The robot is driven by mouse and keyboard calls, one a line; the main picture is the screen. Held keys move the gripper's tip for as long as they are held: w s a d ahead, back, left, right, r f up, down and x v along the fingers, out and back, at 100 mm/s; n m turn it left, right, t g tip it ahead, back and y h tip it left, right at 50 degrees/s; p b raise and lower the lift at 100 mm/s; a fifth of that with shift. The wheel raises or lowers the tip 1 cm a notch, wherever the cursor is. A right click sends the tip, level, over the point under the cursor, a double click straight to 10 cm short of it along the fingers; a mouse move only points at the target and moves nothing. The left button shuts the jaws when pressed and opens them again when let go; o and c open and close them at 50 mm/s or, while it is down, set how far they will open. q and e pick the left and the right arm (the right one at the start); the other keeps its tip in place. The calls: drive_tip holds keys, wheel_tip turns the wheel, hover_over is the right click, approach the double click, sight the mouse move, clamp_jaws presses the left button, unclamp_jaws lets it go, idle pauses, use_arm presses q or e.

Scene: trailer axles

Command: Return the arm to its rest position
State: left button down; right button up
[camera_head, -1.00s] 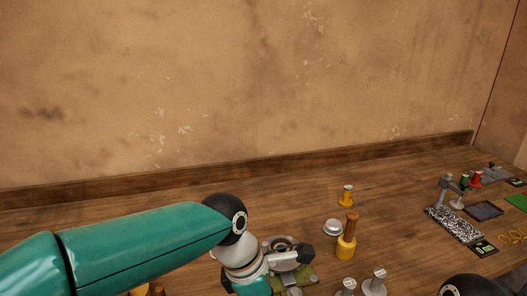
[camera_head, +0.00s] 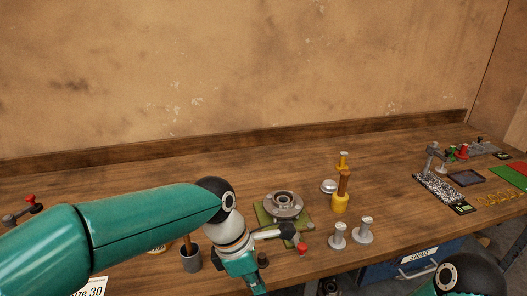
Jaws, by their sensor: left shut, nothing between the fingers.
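My left arm, teal, comes in from the left and reaches over the workbench (camera_head: 140,180). Its black and white wrist is at the lower middle of the head view. My left gripper (camera_head: 288,231) appears as a grey part with a dark tip, just in front of a green mat (camera_head: 307,222) bearing a round grey hub (camera_head: 284,206). The gripper is shut and holds nothing. Its fingers are small and partly unclear. A black and teal part of my right arm shows at the bottom right corner; my right gripper is out of view.
A yellow-handled tool (camera_head: 340,203) and two grey pins (camera_head: 364,231) stand right of the mat. A grey cup (camera_head: 191,260) stands close by my left wrist. A red-ended piece (camera_head: 302,248) lies near the gripper. A blue drawer (camera_head: 412,263) is below the bench edge.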

use_arm(q)
drive_tip(key=s+a+f+n+g, duration=0.1)
drive_tip(key=s+a+f+g, duration=0.2)
drive_tip(key=f, duration=0.7)
drive_tip(key=s+a+f+g, duration=0.1)
drive_tip(key=s+a+f, duration=0.1)
drive_tip(key=a+f, duration=0.55)
drive_tip(key=s+f+m+t+h, duration=0.1)
drive_tip(key=s+f+m, duration=0.8)
drive_tip(key=s+f, duration=0.55)
drive_tip(key=w+f+m+t, duration=0.2)
drive_tip(key=w+m, duration=0.3)
drive_tip(key=m, duration=0.4)
drive_tip(key=shift+w+a+m+t, duration=0.2)
drive_tip(key=shift+w+m+t, duration=0.15)
drive_tip(key=shift+t, duration=0.55)
drive_tip(key=shift+d+f, duration=0.1)
